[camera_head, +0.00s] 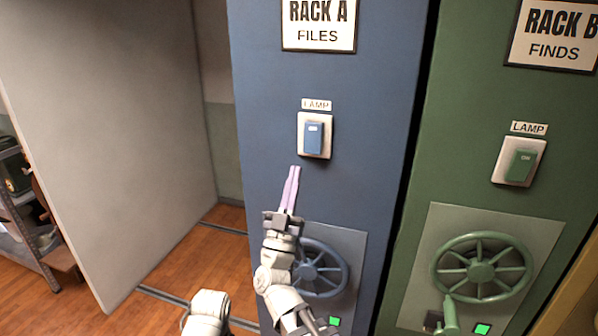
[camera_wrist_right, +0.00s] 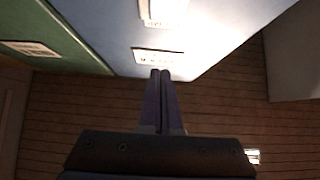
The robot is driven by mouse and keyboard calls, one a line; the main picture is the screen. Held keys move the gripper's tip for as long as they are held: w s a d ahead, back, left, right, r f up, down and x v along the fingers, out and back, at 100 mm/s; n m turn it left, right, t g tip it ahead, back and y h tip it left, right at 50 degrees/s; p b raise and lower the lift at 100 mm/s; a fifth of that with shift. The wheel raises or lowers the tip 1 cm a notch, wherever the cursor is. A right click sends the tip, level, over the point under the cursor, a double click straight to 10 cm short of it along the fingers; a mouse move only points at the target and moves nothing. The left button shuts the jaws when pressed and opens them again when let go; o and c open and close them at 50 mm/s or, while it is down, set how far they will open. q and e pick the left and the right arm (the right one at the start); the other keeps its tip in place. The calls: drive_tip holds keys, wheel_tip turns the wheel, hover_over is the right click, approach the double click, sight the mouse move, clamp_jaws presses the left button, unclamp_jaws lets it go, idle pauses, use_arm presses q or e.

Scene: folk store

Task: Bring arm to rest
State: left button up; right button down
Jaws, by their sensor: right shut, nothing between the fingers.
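My right gripper (camera_head: 293,172) is in the middle of the head view, in front of the blue Rack A panel (camera_head: 375,90). Its thin purple fingers are shut with nothing between them. The fingertips point up, just below the blue lamp switch (camera_head: 313,138) in the picture. In the right wrist view the shut fingers (camera_wrist_right: 160,75) point at the blue panel, near a white label. I cannot tell the exact gap to the panel. The right arm partly hides the blue handwheel (camera_head: 322,268). My left gripper does not show.
The green Rack B panel (camera_head: 415,180) stands to the right, with its lamp switch (camera_head: 521,163) and green handwheel (camera_head: 482,268). A pale grey panel (camera_head: 110,130) stands at left. Between it and Rack A is an open gap with wood floor (camera_head: 200,265) and rails. Shelving (camera_head: 30,230) is at far left.

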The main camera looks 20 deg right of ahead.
drive_tip(key=shift+s+a+f, duration=0.1)
drive_tip(key=shift+s+f, duration=0.15)
